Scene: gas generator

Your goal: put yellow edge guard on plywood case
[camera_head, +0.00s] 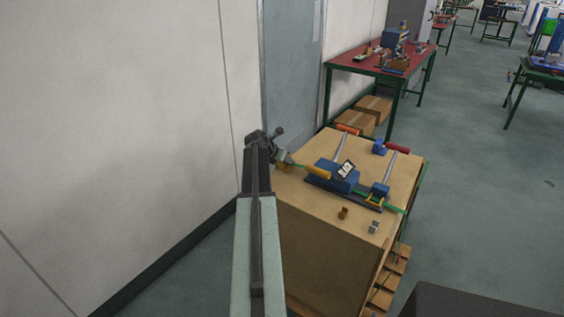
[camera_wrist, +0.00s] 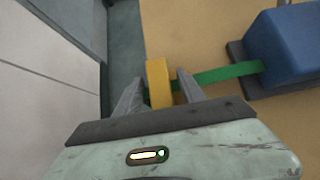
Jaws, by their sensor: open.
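The yellow edge guard (camera_wrist: 158,83) sits at the edge of the plywood case (camera_head: 318,240), where the green strap (camera_wrist: 222,74) meets that edge. The wrist view shows it between the two fingers of my gripper (camera_wrist: 160,90), which are open with a finger on each side. The case top also shows in the wrist view (camera_wrist: 200,30). Whether the guard is seated against the case is unclear.
A blue strapping tool (camera_head: 338,176) lies on the case top, and it shows right of my gripper in the wrist view (camera_wrist: 286,42). Small brown (camera_head: 343,213) and grey (camera_head: 374,227) pieces lie near the front. A wall (camera_head: 130,120) stands close on the left.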

